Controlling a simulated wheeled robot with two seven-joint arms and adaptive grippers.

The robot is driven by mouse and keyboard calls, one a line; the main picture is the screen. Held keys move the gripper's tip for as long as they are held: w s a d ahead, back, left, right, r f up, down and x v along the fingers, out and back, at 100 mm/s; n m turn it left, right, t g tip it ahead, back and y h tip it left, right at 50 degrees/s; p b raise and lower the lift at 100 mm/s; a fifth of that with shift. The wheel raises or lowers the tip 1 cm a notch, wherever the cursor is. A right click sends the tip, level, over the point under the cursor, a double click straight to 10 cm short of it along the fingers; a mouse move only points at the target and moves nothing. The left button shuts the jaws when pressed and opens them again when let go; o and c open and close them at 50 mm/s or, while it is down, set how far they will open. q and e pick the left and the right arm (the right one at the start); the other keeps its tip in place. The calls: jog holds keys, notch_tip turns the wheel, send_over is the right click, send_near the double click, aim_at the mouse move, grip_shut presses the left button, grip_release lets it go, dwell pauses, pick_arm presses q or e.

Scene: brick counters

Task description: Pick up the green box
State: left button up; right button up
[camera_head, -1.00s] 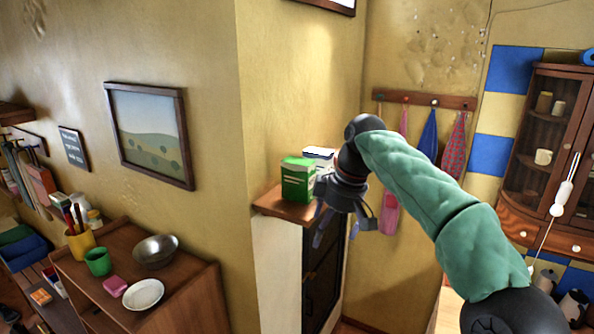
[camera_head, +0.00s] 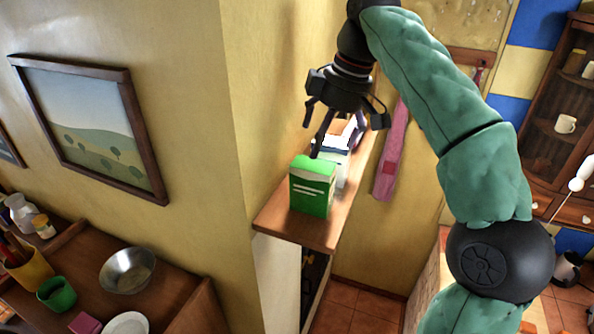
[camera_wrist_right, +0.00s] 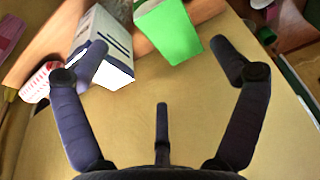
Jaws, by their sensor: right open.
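The green box (camera_head: 312,187) stands upright near the front end of a narrow wooden shelf in the head view. In the right wrist view the green box (camera_wrist_right: 168,32) lies beyond the fingertips, between the two side fingers. My right gripper (camera_head: 338,125) is open and empty, above and just behind the green box, over the white boxes. It also shows open in the right wrist view (camera_wrist_right: 162,75). A white and blue box (camera_head: 335,150) stands directly behind the green box; it also appears in the right wrist view (camera_wrist_right: 103,45). My left gripper is not in view.
The narrow shelf (camera_head: 290,222) runs along the yellow wall, close to the boxes. A lower cabinet at left holds a metal bowl (camera_head: 127,270), a green cup (camera_head: 57,293) and a plate (camera_head: 127,324). A pink cloth (camera_head: 390,160) hangs behind.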

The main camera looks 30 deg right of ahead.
aim_at(317, 161)
jog(key=f, duration=0.1)
jog(key=s+f, duration=0.1)
jog(key=f, duration=0.1)
jog(key=shift+s+a+f+b, duration=0.15)
jog(key=shift+s+a+b, duration=0.15)
jog(key=shift+b, duration=0.05)
jog(key=shift+w+a+f, duration=0.15)
jog(key=shift+w+f, duration=0.5)
jog(key=shift+f, duration=0.05)
jog(key=shift+w+a+f, duration=0.1)
jog(key=shift+w+f, duration=0.15)
jog(key=shift+w+a+f, duration=0.1)
jog(key=shift+f, duration=0.2)
jog(key=x, duration=0.3)
jog(key=shift+s+a, duration=0.1)
jog(key=shift+s, duration=0.15)
jog(key=shift+w+f, duration=0.35)
jog(key=shift+f, duration=0.15)
jog(key=shift+s+r, duration=0.1)
jog(key=shift+s, duration=0.05)
jog(key=c, duration=0.5)
jog(key=shift+a, duration=0.1)
jog(key=c, duration=0.8)
